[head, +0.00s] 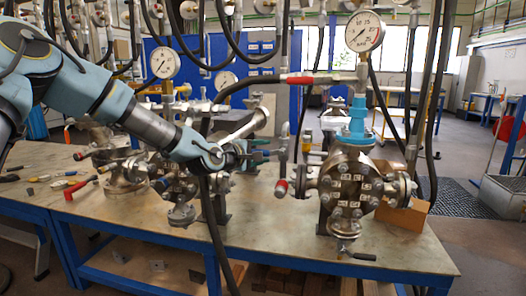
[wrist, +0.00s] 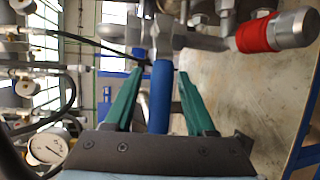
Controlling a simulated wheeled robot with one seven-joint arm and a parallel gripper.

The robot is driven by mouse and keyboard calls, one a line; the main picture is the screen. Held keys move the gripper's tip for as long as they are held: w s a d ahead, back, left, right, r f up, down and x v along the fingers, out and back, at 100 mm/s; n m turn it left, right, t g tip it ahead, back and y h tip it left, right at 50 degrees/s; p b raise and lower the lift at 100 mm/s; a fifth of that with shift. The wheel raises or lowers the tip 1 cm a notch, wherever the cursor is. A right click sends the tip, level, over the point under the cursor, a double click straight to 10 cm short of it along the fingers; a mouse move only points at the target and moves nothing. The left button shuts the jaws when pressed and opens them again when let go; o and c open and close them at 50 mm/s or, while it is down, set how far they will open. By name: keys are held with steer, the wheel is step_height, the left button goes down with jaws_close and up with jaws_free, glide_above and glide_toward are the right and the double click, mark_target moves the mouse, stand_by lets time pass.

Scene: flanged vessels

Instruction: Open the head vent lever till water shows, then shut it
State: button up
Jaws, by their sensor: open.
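A blue lever handle (wrist: 161,97) stands between the two green fingers of my gripper (wrist: 157,88) in the wrist view, with a visible gap on either side. Its far end meets a grey metal valve body (wrist: 165,35). My gripper is open and holds nothing. I see no water at the valve; its outlet is not clear in either view.
A red-banded metal fitting (wrist: 268,32) is close on the right in the wrist view. Pressure gauges (head: 364,31) and black hoses hang over the bench (head: 270,238). Another flanged assembly (head: 125,170) stands behind my arm. Tools lie at the left; the bench front is mostly clear.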

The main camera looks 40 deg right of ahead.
steer(key=shift+d, duration=0.1)
jaws_close()
stand_by(0.4)
steer(key=shift+f, duration=0.1)
stand_by(0.9)
